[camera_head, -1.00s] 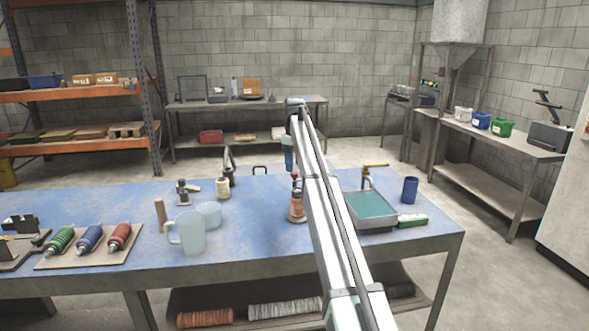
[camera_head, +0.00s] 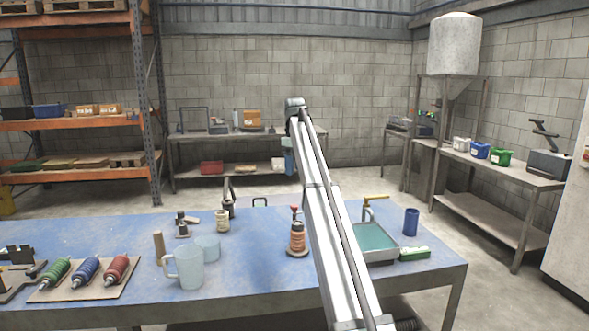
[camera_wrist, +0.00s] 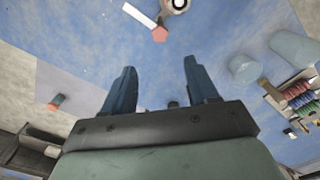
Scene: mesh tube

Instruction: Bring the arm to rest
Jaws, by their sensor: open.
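My gripper (camera_wrist: 160,66) is open in the wrist view, its two dark blue fingers spread with nothing between them. In the head view my gripper (camera_head: 288,160) hangs at the end of my extended arm, above and beyond the back edge of the blue-topped table (camera_head: 130,235). The arm crosses the right half of the picture and hides part of the table.
The table's centre-left is mostly clear. A rack (camera_head: 145,100) stands behind.

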